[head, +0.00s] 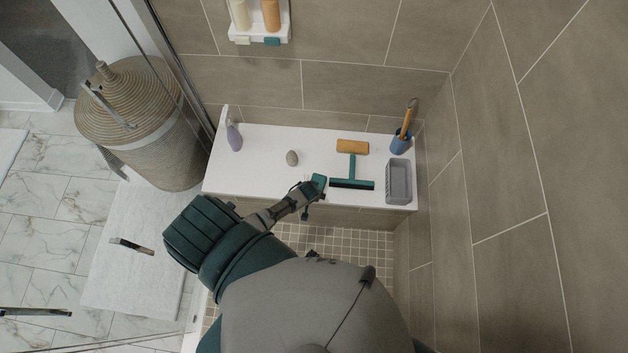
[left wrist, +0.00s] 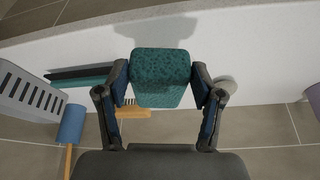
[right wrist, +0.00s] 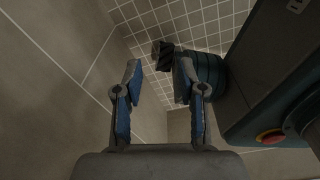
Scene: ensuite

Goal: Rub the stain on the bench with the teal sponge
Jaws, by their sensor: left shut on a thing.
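The teal sponge (head: 319,183) shows at the white bench's (head: 255,178) front part, left of the squeegee. In the left wrist view the speckled sponge (left wrist: 160,78) sits between the fingers of my left gripper (left wrist: 161,72), which is shut on it. A shadow falls on the bench (left wrist: 240,40) beside the sponge; I cannot tell whether the sponge touches the bench. I cannot make out a stain on the bench. My right gripper (right wrist: 159,68) is open and empty, with a tiled wall and floor beyond it; the head view does not show it.
On the bench are a squeegee (head: 352,180), a wooden brush (head: 352,146), a grey stone (head: 292,158), a purple bottle (head: 234,136), a blue cup (head: 400,143) with a wooden handle, and a grey basket (head: 398,182). A wall closes the right side. The bench's left front is clear.

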